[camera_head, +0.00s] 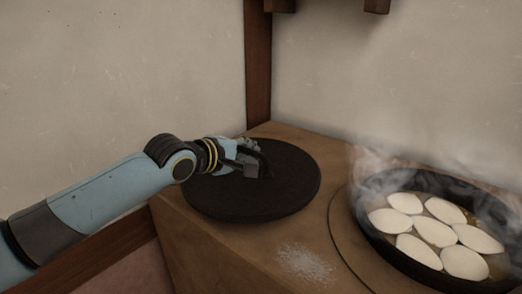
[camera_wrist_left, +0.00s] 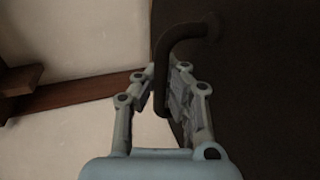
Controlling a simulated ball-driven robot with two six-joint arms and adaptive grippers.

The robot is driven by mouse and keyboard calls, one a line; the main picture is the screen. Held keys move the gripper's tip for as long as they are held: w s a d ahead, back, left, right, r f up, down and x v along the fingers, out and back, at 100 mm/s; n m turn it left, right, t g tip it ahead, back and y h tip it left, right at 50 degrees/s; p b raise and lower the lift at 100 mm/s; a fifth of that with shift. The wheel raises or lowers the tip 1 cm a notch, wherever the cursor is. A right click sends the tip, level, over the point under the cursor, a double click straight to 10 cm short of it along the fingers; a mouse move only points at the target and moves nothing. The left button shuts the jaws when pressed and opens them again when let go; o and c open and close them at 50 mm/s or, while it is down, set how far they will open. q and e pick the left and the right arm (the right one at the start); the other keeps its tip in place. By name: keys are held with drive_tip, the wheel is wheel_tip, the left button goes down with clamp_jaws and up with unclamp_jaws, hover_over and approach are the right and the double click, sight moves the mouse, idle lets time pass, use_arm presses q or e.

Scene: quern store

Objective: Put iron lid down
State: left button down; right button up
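The iron lid (camera_head: 285,195) is a flat, dark round disc with a raised bent handle. In the head view it lies level over the back left of the wooden counter; I cannot tell whether it touches the wood or hangs just above it. My left gripper (camera_head: 255,165) reaches in from the left at the lid's handle. In the left wrist view the handle (camera_wrist_left: 175,42) passes between the two fingers (camera_wrist_left: 163,80), which are closed around it, and the dark lid (camera_wrist_left: 260,80) fills the right side. My right gripper is not in view.
A steaming black pan (camera_head: 375,232) with several pale flat pieces in oil stands at the right. White powder (camera_head: 304,263) lies on the wooden counter (camera_head: 220,255) in front of the lid. Plaster walls and a dark wooden post (camera_head: 258,70) stand close behind.

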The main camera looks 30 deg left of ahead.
use_arm(q)
drive_tip(key=shift+f, duration=0.2)
wheel_tip(320, 180, down, 2)
drive_tip(key=shift+f+b, duration=0.25)
drive_tip(key=shift+b, duration=0.7)
drive_tip(key=shift+f, duration=0.4)
drive_tip(key=shift+r, duration=0.15)
drive_tip(key=c, duration=2)
unclamp_jaws()
drive_tip(key=shift+f, duration=0.3)
drive_tip(key=o, duration=0.5)
